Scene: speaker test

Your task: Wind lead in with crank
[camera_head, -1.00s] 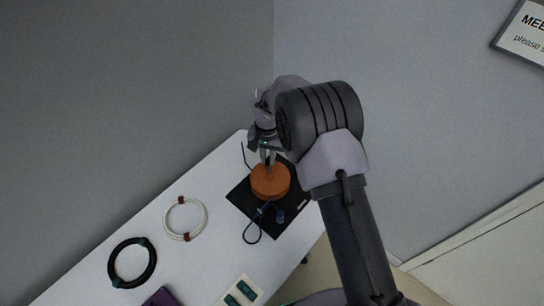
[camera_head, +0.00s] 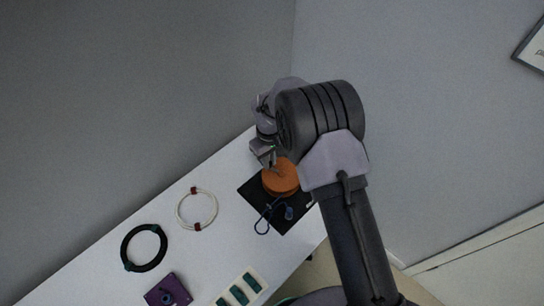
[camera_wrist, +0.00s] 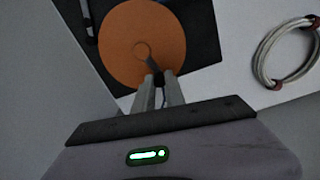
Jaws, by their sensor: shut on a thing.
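The reel is an orange disc (camera_head: 281,177) on a black base plate (camera_head: 299,222) at the far end of the white table. In the wrist view, the orange disc (camera_wrist: 122,45) fills the upper left, with a dark grey crank arm (camera_wrist: 151,62) running from its hub toward my fingers. My gripper (camera_wrist: 159,88) is shut on the crank's handle, which is mostly hidden between the fingers. In the head view, my gripper (camera_head: 271,160) is just behind the disc, partly hidden by my arm. A dark blue lead (camera_head: 263,221) hangs in a loose curve over the plate's front edge.
A white coiled cable (camera_head: 181,216) with red ties and a black coil (camera_head: 126,246) lie left of the reel. A purple box (camera_head: 167,291) and a pale strip with green-topped sockets (camera_head: 239,294) are nearer. A grey wall stands behind the table.

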